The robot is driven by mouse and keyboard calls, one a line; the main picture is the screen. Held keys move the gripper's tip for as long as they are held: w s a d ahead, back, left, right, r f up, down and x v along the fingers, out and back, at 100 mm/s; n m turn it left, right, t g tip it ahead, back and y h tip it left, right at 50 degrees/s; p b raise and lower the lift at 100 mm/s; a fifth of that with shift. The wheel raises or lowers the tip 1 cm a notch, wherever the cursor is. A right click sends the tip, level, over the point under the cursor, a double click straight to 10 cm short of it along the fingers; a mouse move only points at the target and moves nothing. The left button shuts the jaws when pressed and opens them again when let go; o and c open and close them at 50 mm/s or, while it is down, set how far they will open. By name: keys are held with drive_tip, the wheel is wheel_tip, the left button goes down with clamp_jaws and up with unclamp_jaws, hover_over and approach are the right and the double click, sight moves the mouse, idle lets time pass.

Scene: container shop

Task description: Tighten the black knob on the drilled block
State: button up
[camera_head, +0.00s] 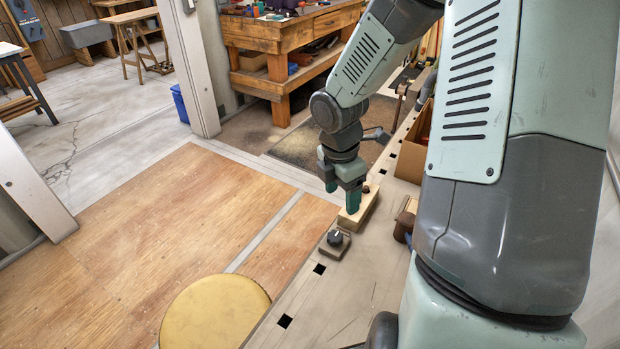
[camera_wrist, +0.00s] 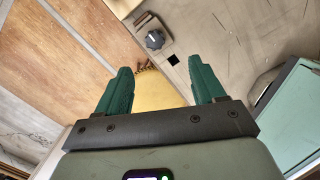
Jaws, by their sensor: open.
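The black knob (camera_head: 335,237) sits on top of a small grey-brown block (camera_head: 332,252) on the bench. The knob also shows in the wrist view (camera_wrist: 155,40), beyond my fingertips. I cannot tell whether the knob is fully seated, and no drilled hole is clear. My gripper (camera_head: 341,194) points down, farther along the bench than the knob and above its level. Its two teal fingers (camera_wrist: 163,66) are apart with nothing held between them. A pale wooden block (camera_head: 352,221) lies near the fingers, partly hidden by them.
A small dark round piece (camera_head: 366,189) shows by the pale block. A brown cylindrical piece (camera_head: 403,226) and a cardboard box (camera_head: 411,157) stand to the right. A round yellow stool top (camera_head: 215,313) is beside the bench's near left. The bench nearer than the knob is mostly clear.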

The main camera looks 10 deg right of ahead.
sight(334, 236)
drive_tip(key=f, duration=0.5)
drive_tip(key=f+n, duration=0.1)
drive_tip(key=f, duration=0.4)
drive_tip(key=w+f+n+y, duration=0.1)
drive_tip(key=f, duration=0.4)
drive_tip(key=shift+a+f, duration=0.15)
